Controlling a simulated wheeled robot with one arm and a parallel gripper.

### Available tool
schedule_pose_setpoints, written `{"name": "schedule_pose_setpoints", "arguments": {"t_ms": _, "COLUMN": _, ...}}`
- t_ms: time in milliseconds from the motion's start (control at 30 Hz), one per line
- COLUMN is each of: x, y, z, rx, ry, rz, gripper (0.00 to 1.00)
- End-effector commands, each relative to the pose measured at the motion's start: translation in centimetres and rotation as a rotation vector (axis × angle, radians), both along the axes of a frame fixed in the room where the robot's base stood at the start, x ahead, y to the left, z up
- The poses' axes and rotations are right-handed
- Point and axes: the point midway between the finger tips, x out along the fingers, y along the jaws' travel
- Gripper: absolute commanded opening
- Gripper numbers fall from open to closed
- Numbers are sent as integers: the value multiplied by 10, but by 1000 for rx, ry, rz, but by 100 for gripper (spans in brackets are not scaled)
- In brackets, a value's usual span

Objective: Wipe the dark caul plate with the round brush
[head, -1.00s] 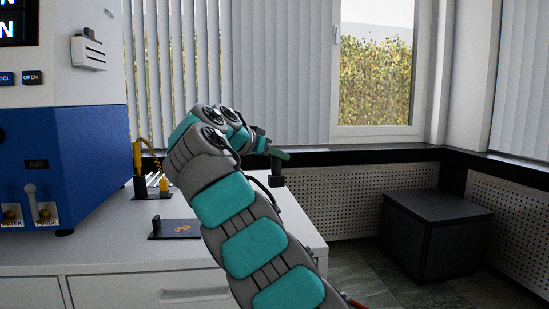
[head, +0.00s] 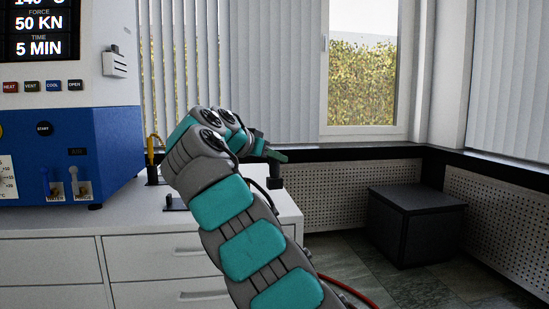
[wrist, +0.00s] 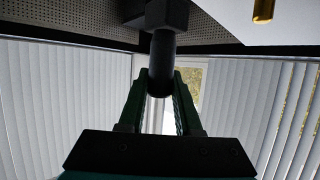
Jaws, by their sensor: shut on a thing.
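My gripper (head: 281,156) has green fingers and is shut on a dark round-handled thing, which I take to be the round brush (head: 275,178). In the wrist view, the fingers (wrist: 160,92) close on its black cylindrical handle (wrist: 162,55), with a wider dark block (wrist: 165,14) at the far end. Its bristles cannot be made out. The brush is held in the air near the right end of the white counter, apart from the plate. The dark caul plate (head: 179,208) lies on the counter to the left of the gripper. My arm hides most of it.
A blue and white press (head: 80,150) stands on the left of the white counter (head: 150,222). A yellow-and-black item (head: 151,155) stands beside it, partly behind my arm. A dark box (head: 415,225) sits on the floor at right. A red hose (head: 350,292) shows at the bottom.

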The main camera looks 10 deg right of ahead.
Motion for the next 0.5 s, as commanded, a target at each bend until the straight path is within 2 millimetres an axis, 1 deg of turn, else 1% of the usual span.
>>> {"name": "schedule_pose_setpoints", "arguments": {"t_ms": 167, "x": -4, "y": -2, "z": 3, "rx": -5, "ry": -10, "rz": 10, "gripper": 0}}
{"name": "schedule_pose_setpoints", "arguments": {"t_ms": 500, "x": -6, "y": 0, "z": -7, "rx": -7, "ry": -13, "rz": 40, "gripper": 0}}
